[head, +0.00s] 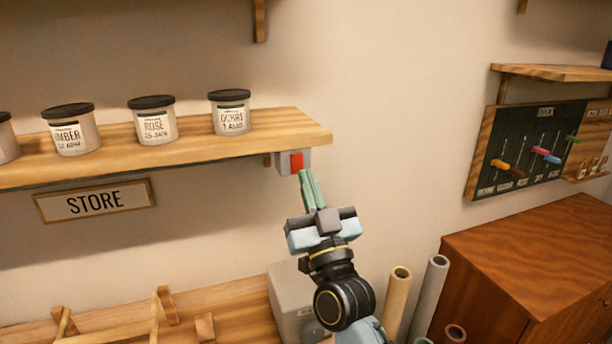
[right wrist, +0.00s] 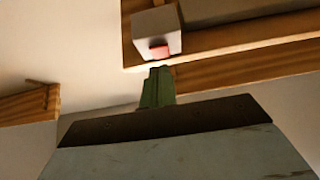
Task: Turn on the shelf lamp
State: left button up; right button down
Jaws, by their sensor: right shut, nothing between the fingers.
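A small grey switch box (head: 285,161) with a red button (head: 296,162) is fixed under the right end of the wooden shelf (head: 290,125). My right gripper (head: 308,175) is shut and empty, its green fingers pointing up just below the red button. In the right wrist view the grey box (right wrist: 155,28) and its red button (right wrist: 159,51) sit just beyond the fingertips (right wrist: 158,70). I cannot tell whether the tips touch the button. No lamp itself can be made out. My left gripper is not in view.
A pegboard (head: 530,150) hangs at right above a brown cabinet (head: 550,250). Upright rolls (head: 430,285) stand beside my right arm. The wall between is bare.

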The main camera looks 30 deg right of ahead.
jog(key=shift+w+d+f, duration=0.1)
jog(key=shift+w+d, duration=0.05)
jog(key=shift+w, duration=0.6)
jog(key=shift+w+f+t+b, duration=0.3)
jog(key=shift+t+b, duration=0.1)
jog(key=shift+b, duration=0.65)
jog(key=shift+r, duration=0.15)
jog(key=shift+s+p, duration=0.3)
jog(key=b+v, duration=0.3)
jog(key=v, duration=0.9)
jog(key=shift+s+f, duration=0.15)
jog(key=shift+f, duration=0.25)
